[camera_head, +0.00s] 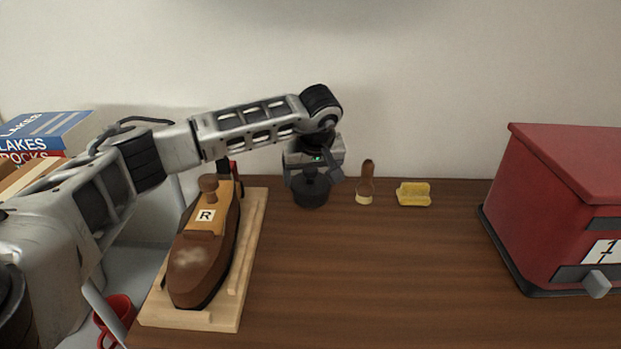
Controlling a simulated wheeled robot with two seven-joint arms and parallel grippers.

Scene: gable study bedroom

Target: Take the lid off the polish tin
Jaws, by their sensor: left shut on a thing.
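The polish tin (311,195) is a small dark round tin with a knobbed lid (311,180). It stands on the wooden surface near the wall, just left of the brush. My left gripper (313,172) reaches down over it from above and is shut on the lid's knob. The lid appears to sit on the tin; I cannot make out a gap between them. The gripper hides the back of the lid. My right gripper is not in view.
A brown shoe marked R (200,250) sits on a pale wooden board (190,317) at the left. A small brush (366,183) and a yellow sponge-like block (414,195) stand right of the tin. A red box (560,200) is at the right. The middle surface (400,270) is clear.

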